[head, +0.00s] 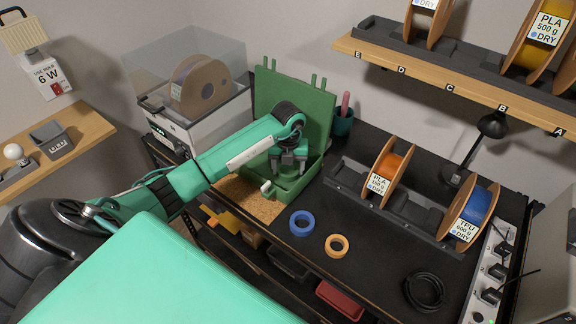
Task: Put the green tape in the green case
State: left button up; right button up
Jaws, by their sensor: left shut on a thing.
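The green case (298,186) stands open on the bench, its lid (322,112) raised at the back. My left gripper (288,168) points down over the case's open tray. It is shut on the green tape, which is hard to make out against the green of the case and mostly hidden by the fingers. I cannot tell whether the tape touches the case floor. My right gripper is out of view.
A blue tape roll (302,223) and an orange one (337,245) lie on the dark bench in front of the case. A spool rack (345,182) stands to the right, a cork mat (247,198) left. A pen cup (342,124) stands behind. A black cable coil (425,291) lies front right.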

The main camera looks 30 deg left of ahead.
pick_arm(q)
jog(key=shift+f, duration=0.15)
jog(key=o, duration=1)
